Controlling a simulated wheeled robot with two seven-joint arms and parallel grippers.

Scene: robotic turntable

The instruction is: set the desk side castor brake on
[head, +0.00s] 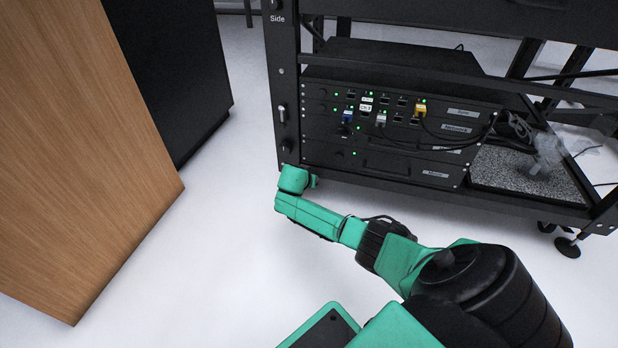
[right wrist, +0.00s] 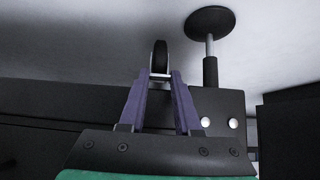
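In the right wrist view a castor (right wrist: 160,56) with a dark wheel and a pale metal fork stands straight ahead, under the rack's dark frame. My right gripper (right wrist: 162,77) has its two purple fingers apart, with the lower end of the castor between or just beyond the tips; I cannot tell whether they touch. No brake lever can be made out clearly. In the head view my green right arm (head: 325,220) reaches to the rack's lower left corner, and its fingers and this castor are hidden there. My left gripper is not in view.
The black rack (head: 390,192) holds units with lights and cables. A wooden panel (head: 80,130) stands at the left, with clear pale floor (head: 215,240) between. A round levelling foot (right wrist: 209,20) stands close right of the castor.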

